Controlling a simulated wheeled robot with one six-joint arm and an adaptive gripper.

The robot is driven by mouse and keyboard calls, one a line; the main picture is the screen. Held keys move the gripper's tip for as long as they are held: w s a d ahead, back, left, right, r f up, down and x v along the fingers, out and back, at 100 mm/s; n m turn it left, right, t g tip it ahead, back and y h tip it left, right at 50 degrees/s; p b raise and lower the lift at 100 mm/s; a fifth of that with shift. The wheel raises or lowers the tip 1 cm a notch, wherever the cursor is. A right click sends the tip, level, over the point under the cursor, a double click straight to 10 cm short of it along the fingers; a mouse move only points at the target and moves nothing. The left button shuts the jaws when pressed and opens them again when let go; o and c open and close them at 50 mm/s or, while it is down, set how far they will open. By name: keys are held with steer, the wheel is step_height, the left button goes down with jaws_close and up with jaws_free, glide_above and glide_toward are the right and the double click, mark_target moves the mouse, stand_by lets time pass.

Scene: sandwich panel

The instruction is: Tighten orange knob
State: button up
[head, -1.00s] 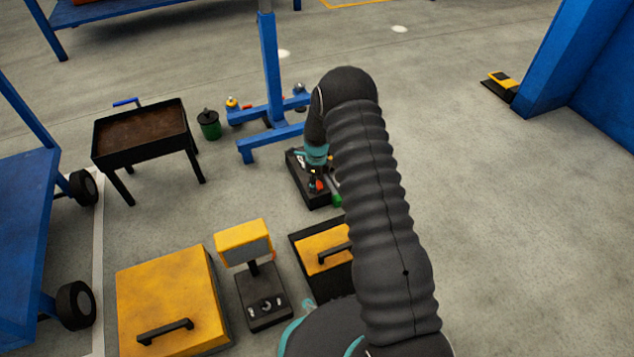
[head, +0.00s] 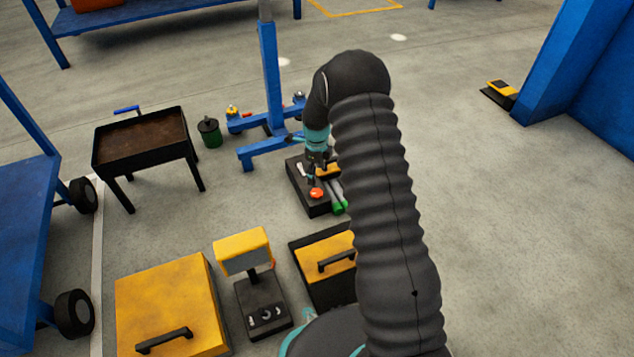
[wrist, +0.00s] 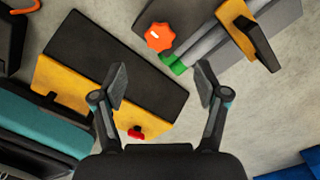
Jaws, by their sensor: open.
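The orange knob (head: 316,193) sits on a dark panel (head: 318,209) on the floor, in front of the blue stand. In the wrist view the lobed orange knob (wrist: 159,37) is near the top centre, ahead of the fingertips and clear of them. My gripper (wrist: 161,84) is open and empty, its two fingers spread wide. In the head view my gripper (head: 317,172) is small and dark, just behind the knob in the picture, and partly mixed with the background.
Grey bars with green ends (wrist: 178,65) and a yellow-and-black handle (wrist: 246,30) lie right of the knob. A black-and-yellow box (wrist: 120,64) is on the left in the wrist view. A brazier-like black tray (head: 140,158) and blue stand (head: 270,80) are nearby.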

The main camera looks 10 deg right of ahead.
steer(key=shift+r, duration=1.4)
steer(key=s+f+n+g, duration=0.1)
steer(key=s+n, duration=0.5)
steer(key=n, duration=0.4)
steer(key=s+r+n+t+p, duration=0.2)
steer(key=s+r+n, duration=0.3)
steer(key=s+r, duration=0.6)
steer(key=s+r+n+t+p, duration=0.2)
steer(key=s+r+n+p, duration=0.3)
steer(key=s+r, duration=0.6)
steer(key=s+r+n+t+p, duration=0.2)
steer(key=s+r+n, duration=0.3)
steer(key=s+r, duration=0.6)
step_height(320, 180, up, 12)
steer(key=shift+s+r+t+p, duration=0.2)
steer(key=shift+s+t+p, duration=0.1)
steer(key=shift+p, duration=0.6)
steer(key=shift+a, duration=0.1)
